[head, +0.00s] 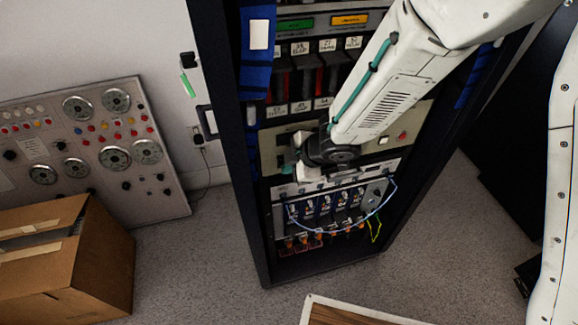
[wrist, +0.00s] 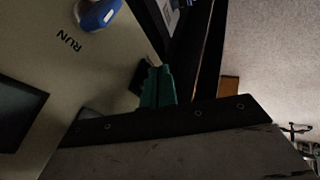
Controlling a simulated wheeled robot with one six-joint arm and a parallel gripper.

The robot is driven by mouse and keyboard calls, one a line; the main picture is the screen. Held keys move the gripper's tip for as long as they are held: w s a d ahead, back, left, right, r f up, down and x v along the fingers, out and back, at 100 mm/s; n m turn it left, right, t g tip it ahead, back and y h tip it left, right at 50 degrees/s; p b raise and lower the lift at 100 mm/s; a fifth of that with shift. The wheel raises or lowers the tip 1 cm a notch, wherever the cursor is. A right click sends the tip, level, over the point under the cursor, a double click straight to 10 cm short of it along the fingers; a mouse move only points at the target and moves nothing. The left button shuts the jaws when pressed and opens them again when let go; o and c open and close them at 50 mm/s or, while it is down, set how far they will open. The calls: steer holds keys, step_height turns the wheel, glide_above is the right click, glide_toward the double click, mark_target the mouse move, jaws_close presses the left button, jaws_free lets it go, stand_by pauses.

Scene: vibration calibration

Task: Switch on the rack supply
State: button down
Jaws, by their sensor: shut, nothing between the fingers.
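The rack (head: 256,215) stands upright in the middle of the head view. A beige panel (head: 271,160) crosses it at mid-height, with a red button (head: 402,136) at its right. My gripper (head: 297,160) is at the panel's left part and hides some of it. In the wrist view, the green fingertips (wrist: 157,88) are together and empty, close to the beige panel (wrist: 35,55). A blue and white rounded part (wrist: 97,14) sits on that panel above the word RUN, apart from the fingers. I cannot tell which control is the supply switch or whether fingertips touch the panel.
Below the panel, the rack holds a unit with looping blue cables (head: 345,225). A cardboard box (head: 100,265) and a grey instrument panel (head: 150,175) stand at left. A wooden-topped piece with a white edge (head: 345,314) is in front. Carpet (head: 205,265) is clear left of the rack.

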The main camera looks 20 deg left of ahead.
steer(key=shift+w+a+f, duration=0.2)
steer(key=shift+w+f, duration=0.1)
steer(key=shift+f, duration=0.05)
stand_by(0.4)
